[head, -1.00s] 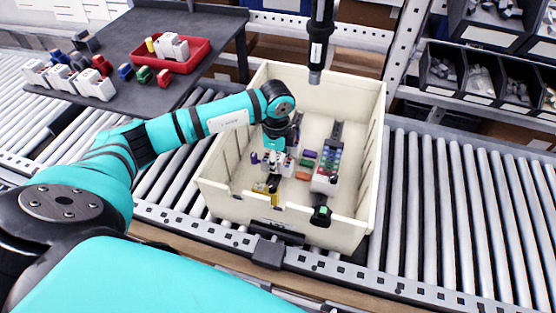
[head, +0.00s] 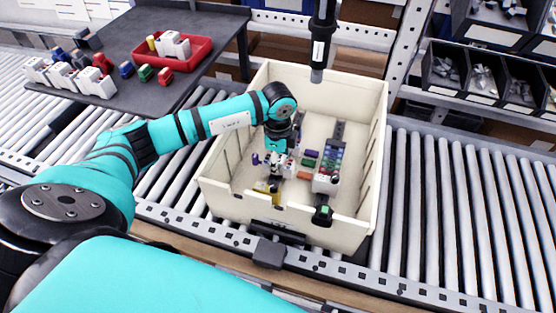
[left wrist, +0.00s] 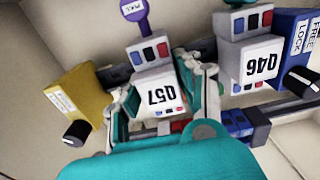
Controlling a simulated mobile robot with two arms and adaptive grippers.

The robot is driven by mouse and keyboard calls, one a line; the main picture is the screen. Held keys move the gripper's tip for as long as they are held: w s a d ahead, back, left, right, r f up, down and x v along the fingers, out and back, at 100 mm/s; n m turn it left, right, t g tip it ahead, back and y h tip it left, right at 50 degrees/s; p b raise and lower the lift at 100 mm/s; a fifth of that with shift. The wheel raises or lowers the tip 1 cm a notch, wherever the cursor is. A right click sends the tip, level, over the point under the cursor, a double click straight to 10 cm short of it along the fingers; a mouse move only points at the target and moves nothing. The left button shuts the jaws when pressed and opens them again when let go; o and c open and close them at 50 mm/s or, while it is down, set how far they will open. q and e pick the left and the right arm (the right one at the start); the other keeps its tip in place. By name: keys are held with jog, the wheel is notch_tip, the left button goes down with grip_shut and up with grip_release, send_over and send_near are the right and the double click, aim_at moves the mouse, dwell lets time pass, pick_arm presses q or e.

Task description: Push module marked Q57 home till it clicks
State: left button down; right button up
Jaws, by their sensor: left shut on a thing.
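Module Q57 (left wrist: 158,96) is a white block with its label upside down in the left wrist view. Blue and red squares show on its faces, and a purple PULL tag (left wrist: 134,10) stands behind it. My left gripper (left wrist: 155,105) is shut on it, one teal finger on each side. In the head view my left gripper (head: 277,158) is low inside the cream tote (head: 228,203). Whether Q57 is fully seated cannot be told, as my gripper hides its lower part. My right gripper is not in view.
Module Q46 (left wrist: 260,62) and a blue LOCK/FREE block (left wrist: 300,45) with a black knob stand to the right. A yellow block (left wrist: 78,98) with a black knob stands to the left. A screwdriver (head: 318,45) hangs above the tote's back wall.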

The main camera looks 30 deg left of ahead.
pick_arm(q)
jog(key=shift+f, duration=0.4)
dwell(0.8)
dwell(0.4)
jog(key=c, duration=0.8)
grip_release()
notch_tip(320, 180, up, 12)
jog(key=shift+r, duration=0.1)
